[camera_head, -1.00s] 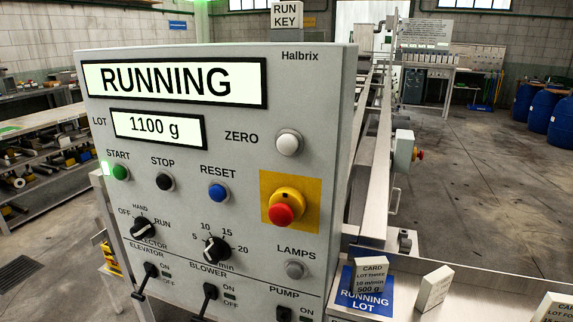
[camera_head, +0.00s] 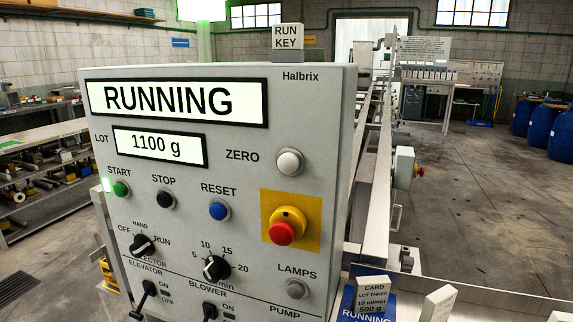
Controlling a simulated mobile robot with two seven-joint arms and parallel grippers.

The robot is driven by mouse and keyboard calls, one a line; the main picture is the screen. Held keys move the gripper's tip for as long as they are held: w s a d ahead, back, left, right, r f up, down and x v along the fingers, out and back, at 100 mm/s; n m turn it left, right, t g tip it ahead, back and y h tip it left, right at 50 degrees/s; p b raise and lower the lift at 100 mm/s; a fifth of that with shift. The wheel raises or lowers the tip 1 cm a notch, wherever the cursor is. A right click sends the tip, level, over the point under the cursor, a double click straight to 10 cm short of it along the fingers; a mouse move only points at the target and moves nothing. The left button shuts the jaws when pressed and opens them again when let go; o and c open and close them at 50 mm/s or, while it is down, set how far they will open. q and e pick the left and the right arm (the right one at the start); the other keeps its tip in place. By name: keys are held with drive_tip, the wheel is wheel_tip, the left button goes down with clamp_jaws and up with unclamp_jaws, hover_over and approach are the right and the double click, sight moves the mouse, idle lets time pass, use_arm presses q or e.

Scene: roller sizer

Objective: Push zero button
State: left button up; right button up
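The zero button (camera_head: 290,163) is a round white-grey button in a metal collar, at the upper right of the grey control panel (camera_head: 240,140). The label ZERO (camera_head: 242,155) is printed to its left. Nothing covers or touches it. The upper display (camera_head: 178,101) reads RUNNING, and the lot display (camera_head: 159,145) reads 1100 g. Neither of my grippers shows in the head view.
A red emergency stop (camera_head: 283,232) on a yellow plate sits below the zero button. Start (camera_head: 121,189), stop (camera_head: 166,200) and reset (camera_head: 219,211) buttons lie to the left. A card (camera_head: 373,293) stands at the lower right. Blue barrels (camera_head: 562,130) stand far right.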

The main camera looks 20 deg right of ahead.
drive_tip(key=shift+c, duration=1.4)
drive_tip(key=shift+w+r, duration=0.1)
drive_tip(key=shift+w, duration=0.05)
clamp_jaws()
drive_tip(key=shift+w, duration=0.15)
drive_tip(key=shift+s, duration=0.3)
